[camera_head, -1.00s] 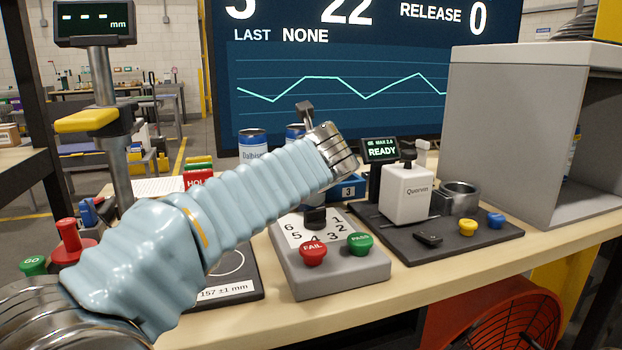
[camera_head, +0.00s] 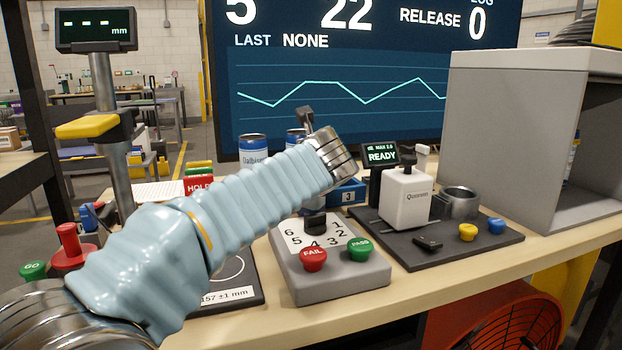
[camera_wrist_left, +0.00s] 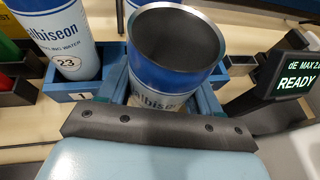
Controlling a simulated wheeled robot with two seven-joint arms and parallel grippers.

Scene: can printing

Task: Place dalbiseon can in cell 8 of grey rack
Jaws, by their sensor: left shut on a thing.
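In the left wrist view, a Dalbiseon can (camera_wrist_left: 176,55) with a dark open top, blue upper band and white lower body is right in front of my left gripper (camera_wrist_left: 150,122). The gripper is shut on it; the fingers are mostly hidden. The can's lower part is at a blue rack (camera_wrist_left: 75,95); whether it touches the rack floor is hidden. A second Dalbiseon can (camera_wrist_left: 62,40), marked 23, stands in the rack's cell 1; it also shows in the head view (camera_head: 253,150). The held can's blue top (camera_head: 295,136) shows behind my forearm. I cannot make out the grey rack.
A grey open-fronted cabinet (camera_head: 505,130) stands at the right. A white device (camera_head: 405,197), with a READY display (camera_head: 381,154), sits on a dark plate. The FAIL/PASS panel (camera_head: 335,285) is below my wrist. A measuring column (camera_head: 115,170) stands at left.

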